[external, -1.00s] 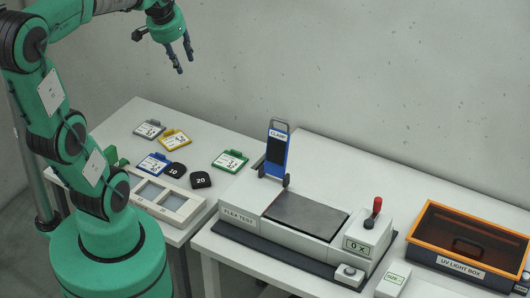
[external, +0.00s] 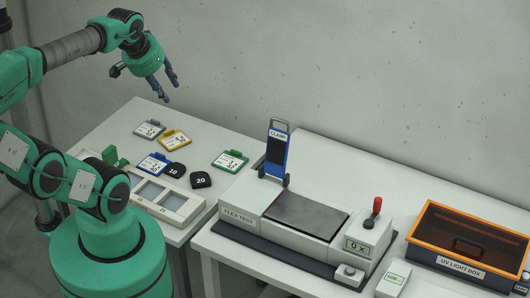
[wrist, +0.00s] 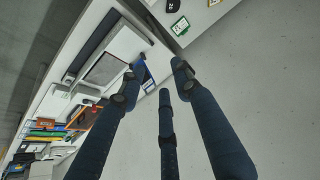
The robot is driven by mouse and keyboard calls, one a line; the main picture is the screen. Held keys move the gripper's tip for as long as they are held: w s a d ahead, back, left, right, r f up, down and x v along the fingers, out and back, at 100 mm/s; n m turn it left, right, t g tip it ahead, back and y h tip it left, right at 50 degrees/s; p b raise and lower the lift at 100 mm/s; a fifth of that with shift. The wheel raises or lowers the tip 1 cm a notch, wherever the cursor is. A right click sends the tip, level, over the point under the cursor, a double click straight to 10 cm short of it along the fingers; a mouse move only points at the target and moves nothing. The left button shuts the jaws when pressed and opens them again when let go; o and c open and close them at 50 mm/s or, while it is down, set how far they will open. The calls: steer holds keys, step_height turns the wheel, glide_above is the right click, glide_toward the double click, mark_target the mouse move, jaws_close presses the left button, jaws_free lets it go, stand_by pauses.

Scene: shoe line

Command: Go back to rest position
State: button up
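My gripper (external: 172,92) hangs in the air above the back of the left table, in front of the grey wall. Its dark blue fingers are spread apart with nothing between them. In the wrist view my gripper (wrist: 163,80) also shows its fingers apart and empty, with the wall and the tables beyond them. My arm is bent, with its elbow at the left edge of the external view.

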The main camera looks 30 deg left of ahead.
steer(key=shift+f, duration=0.15)
step_height(320, 180, down, 8)
steer(key=b, duration=0.8)
steer(key=shift+f+b, duration=0.15)
steer(key=shift+b, duration=0.2)
